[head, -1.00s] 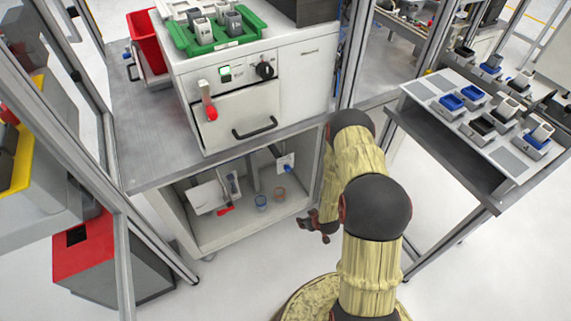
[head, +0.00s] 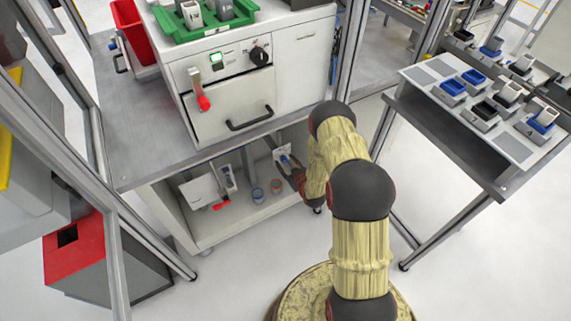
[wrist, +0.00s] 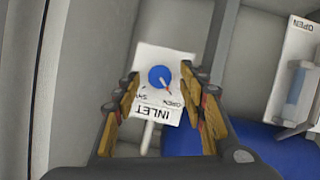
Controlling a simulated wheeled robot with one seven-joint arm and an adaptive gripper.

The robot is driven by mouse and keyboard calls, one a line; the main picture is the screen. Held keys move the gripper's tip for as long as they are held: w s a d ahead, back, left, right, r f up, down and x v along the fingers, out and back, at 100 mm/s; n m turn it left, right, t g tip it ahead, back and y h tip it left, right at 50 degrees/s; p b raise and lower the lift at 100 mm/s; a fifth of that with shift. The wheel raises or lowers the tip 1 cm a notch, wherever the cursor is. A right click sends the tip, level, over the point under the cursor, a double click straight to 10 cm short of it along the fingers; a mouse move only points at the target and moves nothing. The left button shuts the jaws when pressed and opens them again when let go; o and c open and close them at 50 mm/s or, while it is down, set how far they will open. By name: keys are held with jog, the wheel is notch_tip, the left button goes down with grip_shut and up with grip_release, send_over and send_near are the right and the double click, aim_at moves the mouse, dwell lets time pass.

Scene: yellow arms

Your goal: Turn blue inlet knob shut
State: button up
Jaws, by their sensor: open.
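The blue inlet knob (wrist: 159,76) shows in the wrist view, round, on a white plate (wrist: 146,56) marked INLET, with OPEN and a partly hidden word beside it. In the head view my gripper (head: 291,174) is inside the lower cabinet, in front of the blue knob (head: 284,158).
The lower cabinet (head: 213,236) surrounds the gripper. Another white panel marked OPEN (wrist: 291,65) is at right in the wrist view. A blue cylinder (wrist: 270,150) lies below it.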

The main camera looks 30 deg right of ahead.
jog(key=shift+w+f, duration=0.2)
jog(key=shift+w, duration=0.4)
jog(key=c, duration=0.4)
grip_shut()
